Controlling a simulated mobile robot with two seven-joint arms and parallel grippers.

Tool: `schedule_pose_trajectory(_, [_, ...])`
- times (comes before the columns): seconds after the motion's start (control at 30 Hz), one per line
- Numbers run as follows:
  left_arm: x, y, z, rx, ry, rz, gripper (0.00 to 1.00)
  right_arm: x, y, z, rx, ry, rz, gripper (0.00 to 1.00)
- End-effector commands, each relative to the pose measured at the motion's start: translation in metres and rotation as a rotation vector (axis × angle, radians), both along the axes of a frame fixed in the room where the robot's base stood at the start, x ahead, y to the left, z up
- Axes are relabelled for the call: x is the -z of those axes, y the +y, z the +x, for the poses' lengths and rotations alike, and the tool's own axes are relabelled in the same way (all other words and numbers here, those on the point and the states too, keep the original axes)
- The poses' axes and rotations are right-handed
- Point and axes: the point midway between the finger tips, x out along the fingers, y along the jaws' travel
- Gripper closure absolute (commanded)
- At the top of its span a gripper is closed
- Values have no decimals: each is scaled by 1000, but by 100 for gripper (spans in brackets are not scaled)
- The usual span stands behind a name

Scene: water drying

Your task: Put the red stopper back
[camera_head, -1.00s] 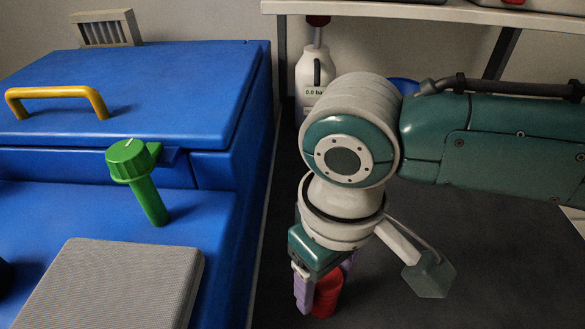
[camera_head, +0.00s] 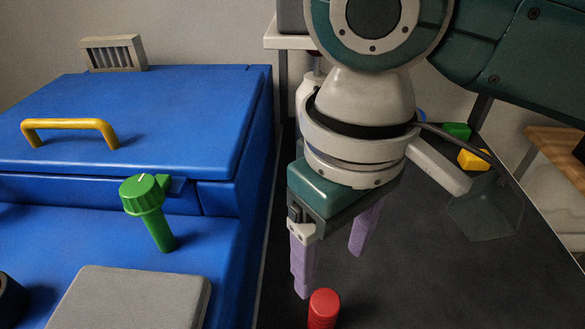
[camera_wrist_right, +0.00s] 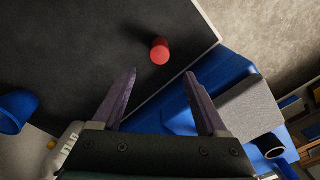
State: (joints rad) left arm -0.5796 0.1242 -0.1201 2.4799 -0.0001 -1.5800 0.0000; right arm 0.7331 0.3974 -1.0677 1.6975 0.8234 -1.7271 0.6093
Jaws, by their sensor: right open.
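The red stopper (camera_head: 322,309) is a small red cylinder on the dark tabletop (camera_head: 410,270). The lower frame edge cuts it off in the head view. My right gripper (camera_head: 330,273) points down with its purple fingers spread and empty, above and apart from the stopper. In the right wrist view the whole stopper (camera_wrist_right: 160,51) shows beyond the gap between the two open fingers (camera_wrist_right: 160,74). My left gripper is not in view.
A blue machine (camera_head: 150,110) with a yellow handle (camera_head: 70,124) and a green knob valve (camera_head: 148,205) stands at left. A grey pad (camera_head: 130,300) lies on its front. Green (camera_head: 457,130) and yellow (camera_head: 473,160) blocks lie at the table's far right. A white bottle stands behind my arm, mostly hidden.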

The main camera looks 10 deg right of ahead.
Motion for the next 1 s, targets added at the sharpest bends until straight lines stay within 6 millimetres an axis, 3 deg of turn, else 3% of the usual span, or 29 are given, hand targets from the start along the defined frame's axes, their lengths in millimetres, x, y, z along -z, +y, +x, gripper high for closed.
schedule_pose_trajectory(0.27, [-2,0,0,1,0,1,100,-6,5,-5,-11,-1,20,24])
schedule_pose_trajectory(0.5, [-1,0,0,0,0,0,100,3,48,-44,-60,-76,254,24])
schedule_pose_trajectory(0.57, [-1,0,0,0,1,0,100,3,49,-52,-35,-121,306,24])
schedule_pose_trajectory(0.67, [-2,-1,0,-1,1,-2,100,5,31,-64,41,-196,330,24])
schedule_pose_trajectory(0.9, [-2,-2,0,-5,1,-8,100,13,-58,-103,217,-295,159,24])
schedule_pose_trajectory(1.0, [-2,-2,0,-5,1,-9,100,12,-82,-116,244,-304,91,24])
